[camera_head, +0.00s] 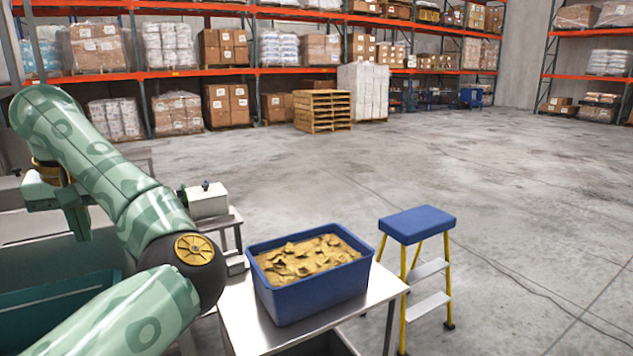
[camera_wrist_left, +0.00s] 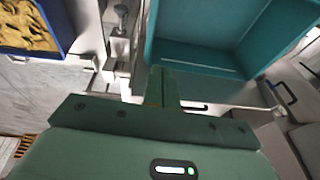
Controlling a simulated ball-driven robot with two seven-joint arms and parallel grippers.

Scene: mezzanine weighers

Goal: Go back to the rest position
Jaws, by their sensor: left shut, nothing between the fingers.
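My left gripper (camera_head: 78,222) hangs at the left of the head view, below the folded green arm. In the left wrist view its fingers (camera_wrist_left: 163,86) are together with nothing between them. It is shut and empty. A teal bin (camera_wrist_left: 205,60) lies beyond the fingers in that view. The bin's teal wall (camera_head: 60,305) also shows at the lower left of the head view, partly hidden by my arm. My right gripper is in neither view.
A blue tub (camera_head: 318,296) of yellowish-brown pieces stands on a metal table (camera_head: 243,318). A blue-topped step stool (camera_head: 418,222) stands to its right. A small white box-shaped device (camera_head: 208,204) is behind. Open concrete floor reaches back to loaded racks and stacked pallets (camera_head: 322,112).

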